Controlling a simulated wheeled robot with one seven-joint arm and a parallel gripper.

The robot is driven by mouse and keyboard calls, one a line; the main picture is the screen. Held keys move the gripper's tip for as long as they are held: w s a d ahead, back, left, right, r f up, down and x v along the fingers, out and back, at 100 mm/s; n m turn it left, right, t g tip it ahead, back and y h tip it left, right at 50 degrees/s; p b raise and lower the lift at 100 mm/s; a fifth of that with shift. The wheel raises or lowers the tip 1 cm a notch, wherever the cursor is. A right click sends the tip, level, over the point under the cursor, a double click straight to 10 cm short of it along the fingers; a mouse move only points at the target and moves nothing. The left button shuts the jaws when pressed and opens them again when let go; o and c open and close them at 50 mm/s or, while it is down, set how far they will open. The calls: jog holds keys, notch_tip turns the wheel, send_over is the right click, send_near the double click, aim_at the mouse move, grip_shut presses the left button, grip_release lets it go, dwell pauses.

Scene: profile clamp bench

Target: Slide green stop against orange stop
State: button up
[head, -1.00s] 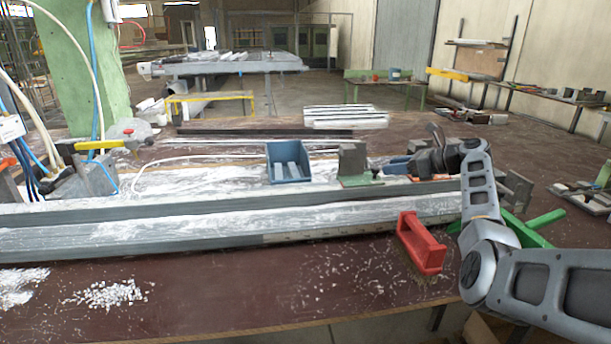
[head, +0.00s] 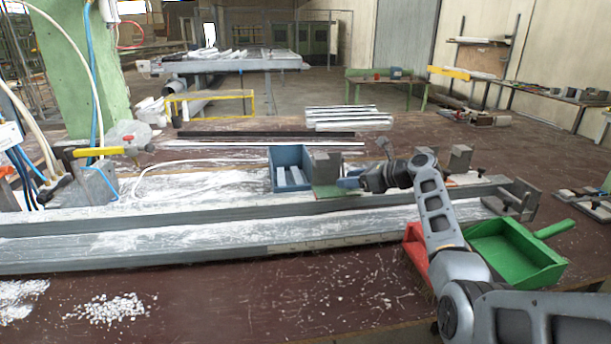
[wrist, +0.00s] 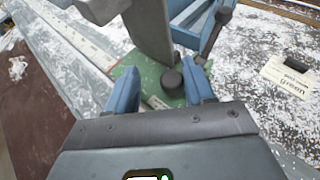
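The green stop is a grey upright block (head: 325,166) on a green base plate, on the bench beside the long rail. In the wrist view its green plate (wrist: 150,72) carries a black round knob (wrist: 172,80), with the grey upright (wrist: 150,28) behind. My gripper (head: 350,182) is just right of this stop. Its blue fingers (wrist: 160,88) are apart, with the knob ahead between them; contact is unclear. Another grey block (head: 460,158), with orange showing low beside it, stands farther right and appears to be the orange stop; my arm partly hides that area.
A blue bin (head: 290,154) is close to the green stop's left side. A green dustpan (head: 515,250) and red brush (head: 415,250) lie in front of the rail. A clamp with yellow handle (head: 98,151) is far left.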

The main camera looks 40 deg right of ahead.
jog(key=s+d+r+m+t+h+b, duration=0.4)
jog(key=s+d+r+h+b, duration=0.3)
jog(key=r, duration=0.3)
jog(key=shift+m+y, duration=0.3)
jog(key=shift+y, duration=0.1)
jog(key=w+a+f, duration=0.2)
jog(key=w, duration=0.1)
jog(key=w+a+f, duration=0.4)
jog(key=w+a, duration=0.1)
jog(key=shift+w+f, duration=0.2)
jog(key=shift+w, duration=0.1)
notch_tip(320, 180, down, 5)
jog(key=shift+r+b, duration=0.15)
jog(key=shift+b, duration=0.4)
jog(key=w+a, duration=0.2)
jog(key=a, duration=0.1)
jog(key=w+a, duration=0.2)
jog(key=a, duration=0.1)
jog(key=w+a, duration=0.2)
jog(key=a, duration=0.1)
jog(key=shift+w+a+r, duration=0.15)
jog(key=shift+w+r, duration=0.05)
jog(key=shift+r, duration=0.1)
